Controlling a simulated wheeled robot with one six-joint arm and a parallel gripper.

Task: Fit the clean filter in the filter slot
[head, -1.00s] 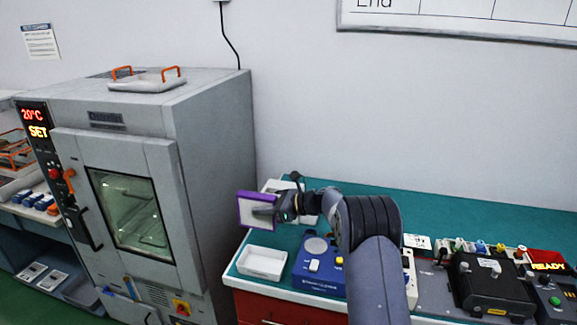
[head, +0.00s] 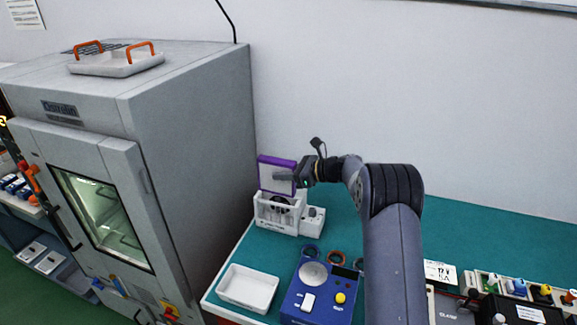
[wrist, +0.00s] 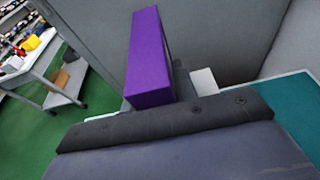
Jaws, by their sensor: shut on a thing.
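The clean filter (head: 277,179) is a flat square with a purple frame and a pale face. My gripper (head: 290,178) is shut on it from the right and holds it upright. In the head view the filter is directly above or at the top of a white slotted unit (head: 279,217) at the back left of the bench. I cannot tell whether its lower edge is inside the slot. In the wrist view the filter's purple edge (wrist: 149,70) stands up beyond the gripper, and the slot is hidden.
A grey oven (head: 190,130) stands close on the left. A white tray (head: 248,288) and a blue device (head: 322,292) sit in front of the slotted unit. Clear green bench (head: 470,225) lies to the right. A tray with orange handles (head: 117,62) is on the oven.

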